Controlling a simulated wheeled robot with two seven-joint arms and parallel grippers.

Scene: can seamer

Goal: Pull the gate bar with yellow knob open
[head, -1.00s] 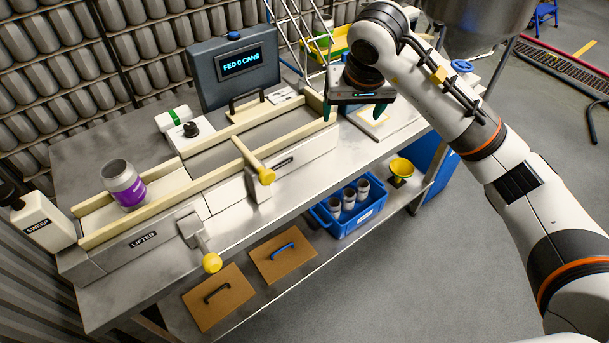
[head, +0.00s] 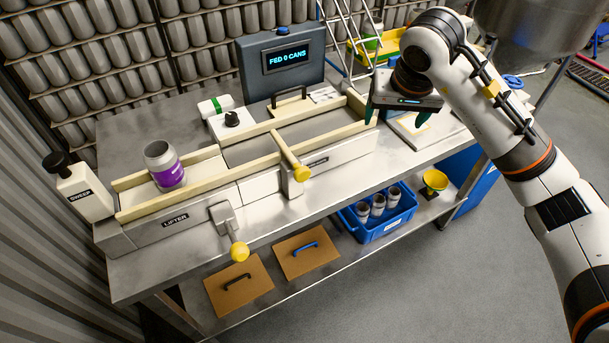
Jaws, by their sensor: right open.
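The gate bar (head: 287,151) is a cream bar lying across the infeed channel, with a yellow knob (head: 301,173) on its near end, overhanging the front rail. My right gripper (head: 396,117) is open and empty, its dark green fingertips pointing down near the channel's right end. It is to the right of the gate bar and well apart from it. My left gripper is not in view.
A grey can with a purple label (head: 164,166) stands at the channel's left end. The lifter lever has another yellow knob (head: 239,251). A white SWEEP bottle (head: 79,187) stands far left. A blue crate (head: 378,217) of cans sits below. Bench front (head: 345,186) is clear.

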